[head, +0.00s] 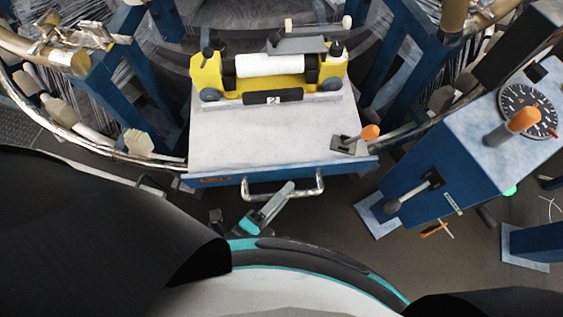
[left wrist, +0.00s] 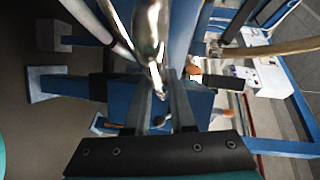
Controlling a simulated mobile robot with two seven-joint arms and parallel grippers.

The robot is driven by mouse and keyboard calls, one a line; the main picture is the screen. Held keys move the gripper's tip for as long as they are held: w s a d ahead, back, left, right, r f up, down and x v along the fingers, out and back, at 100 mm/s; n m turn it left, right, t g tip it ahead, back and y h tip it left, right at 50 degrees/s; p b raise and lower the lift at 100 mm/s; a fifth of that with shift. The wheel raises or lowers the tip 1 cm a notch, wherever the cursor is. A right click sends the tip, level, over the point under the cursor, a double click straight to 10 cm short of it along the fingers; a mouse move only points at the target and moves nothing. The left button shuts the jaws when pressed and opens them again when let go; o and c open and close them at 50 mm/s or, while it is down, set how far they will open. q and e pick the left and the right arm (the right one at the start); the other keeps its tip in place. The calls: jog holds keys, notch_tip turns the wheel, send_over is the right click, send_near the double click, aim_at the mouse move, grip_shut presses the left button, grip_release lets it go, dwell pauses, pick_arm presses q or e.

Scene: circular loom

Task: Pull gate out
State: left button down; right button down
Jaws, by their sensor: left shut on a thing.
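The gate (head: 262,143) has a pale flat top and a blue front edge, with a silver bar handle (head: 313,188) on that front. My left gripper (head: 288,188) is at the middle of the handle and shut on it. In the left wrist view the two dark fingers (left wrist: 162,82) close at the shiny handle bar (left wrist: 150,38); the exact contact is hard to see. A small latch (head: 347,145) with an orange knob (head: 370,132) sits at the gate's front right corner. My right gripper is not in view.
A yellow unit (head: 207,77) with a white roll (head: 270,65) stands on the gate. Blue loom posts and a metal ring rail (head: 108,160) flank it. A blue control box (head: 455,140) with a gauge (head: 528,110) stands at right. Dark floor (head: 335,225) in front is mostly free.

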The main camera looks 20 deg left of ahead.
pick_arm(q)
jog(key=s, duration=0.1)
jog(key=s+d, duration=0.1)
jog(key=s, duration=0.2)
jog(key=shift+s+d, duration=0.15)
jog(key=shift+d, duration=0.15)
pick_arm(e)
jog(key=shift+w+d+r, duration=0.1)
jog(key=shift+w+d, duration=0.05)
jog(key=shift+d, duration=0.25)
pick_arm(q)
jog(key=c, duration=0.8)
grip_release()
jog(key=shift+s, duration=0.1)
jog(key=shift+o, duration=0.2)
